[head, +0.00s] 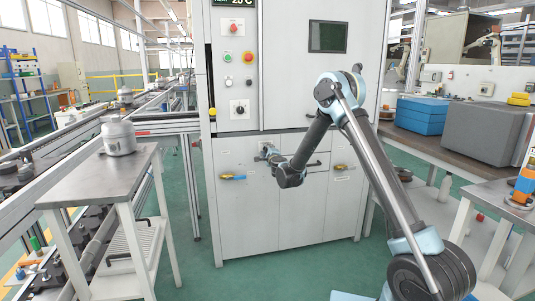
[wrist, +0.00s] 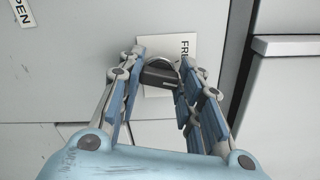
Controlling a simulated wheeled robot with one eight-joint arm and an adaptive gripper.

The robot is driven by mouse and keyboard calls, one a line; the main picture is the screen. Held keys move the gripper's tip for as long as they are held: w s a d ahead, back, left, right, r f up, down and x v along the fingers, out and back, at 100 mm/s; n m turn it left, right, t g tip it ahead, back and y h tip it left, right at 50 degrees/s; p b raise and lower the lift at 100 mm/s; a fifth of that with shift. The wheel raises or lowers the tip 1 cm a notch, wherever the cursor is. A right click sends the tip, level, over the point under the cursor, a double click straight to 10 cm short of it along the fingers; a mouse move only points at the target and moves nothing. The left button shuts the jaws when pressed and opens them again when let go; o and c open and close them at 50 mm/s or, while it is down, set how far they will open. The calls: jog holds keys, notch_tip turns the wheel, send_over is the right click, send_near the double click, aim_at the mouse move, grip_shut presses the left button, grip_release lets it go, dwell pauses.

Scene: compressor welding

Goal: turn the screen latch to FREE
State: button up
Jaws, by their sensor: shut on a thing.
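The right finger touches the handle end. In the head view my gripper (head: 266,150) is at the cabinet's lower front, and the latch is hidden there.
A table (head: 100,172) with a grey compressor (head: 118,138) stands to the left. A workbench (head: 440,155) with blue boxes (head: 420,115) stands to the right.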

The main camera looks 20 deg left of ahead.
jog(key=n, duration=0.4)
jog(key=shift+s+f, duration=0.1)
jog(key=shift+f+n, duration=0.1)
jog(key=shift+n, duration=1.8)
jog(key=o, duration=1.1)
jog(key=shift+f, duration=0.1)
jog(key=shift+c, duration=0.2)
jog(key=v, duration=1.2)
jog(key=shift+d, duration=0.1)
